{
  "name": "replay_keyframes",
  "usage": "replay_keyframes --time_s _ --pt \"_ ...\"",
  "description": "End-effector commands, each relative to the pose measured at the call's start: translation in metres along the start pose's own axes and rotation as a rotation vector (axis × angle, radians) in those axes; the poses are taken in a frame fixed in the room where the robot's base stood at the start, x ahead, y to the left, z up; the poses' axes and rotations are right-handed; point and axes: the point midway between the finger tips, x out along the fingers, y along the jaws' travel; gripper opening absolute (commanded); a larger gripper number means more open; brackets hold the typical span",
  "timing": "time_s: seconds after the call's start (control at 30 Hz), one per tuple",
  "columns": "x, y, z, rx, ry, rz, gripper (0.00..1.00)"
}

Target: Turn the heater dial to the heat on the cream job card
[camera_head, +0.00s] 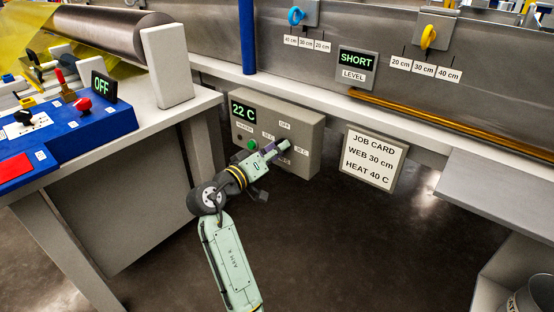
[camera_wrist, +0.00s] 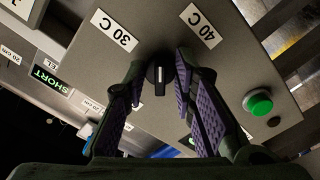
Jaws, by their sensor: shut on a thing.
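The cream job card (camera_head: 375,158) reads WEB 30 cm and HEAT 40 C. The grey heater box (camera_head: 312,130) shows 22 C on its green display (camera_head: 243,112). In the wrist view the black heater dial (camera_wrist: 158,70) has a pale line along it. It lies between a 30 C label (camera_wrist: 115,30) and a 40 C label (camera_wrist: 200,25); which mark it points to is unclear. My gripper (camera_wrist: 160,76) is shut on the dial, with a purple-padded finger at each side. In the head view my gripper (camera_head: 278,148) reaches the box front and hides the dial.
A green button (camera_wrist: 257,102) is on the box near the dial. A level panel (camera_head: 357,67) reads SHORT. At left, a blue console (camera_head: 70,135) has an OFF display (camera_head: 104,87). A grey bench (camera_head: 495,190) stands at right. The floor below is open.

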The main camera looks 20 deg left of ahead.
Motion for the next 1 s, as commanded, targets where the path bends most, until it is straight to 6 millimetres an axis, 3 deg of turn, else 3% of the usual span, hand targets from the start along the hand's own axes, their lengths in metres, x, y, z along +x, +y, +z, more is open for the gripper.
replay_keyframes --time_s 0.6,1.0 --pt "-0.0003 -0.0049 0.0030 0.542 -0.002 0.000 0.00" --pt "0.0003 -0.0033 0.0011 0.714 -0.003 0.001 0.00"
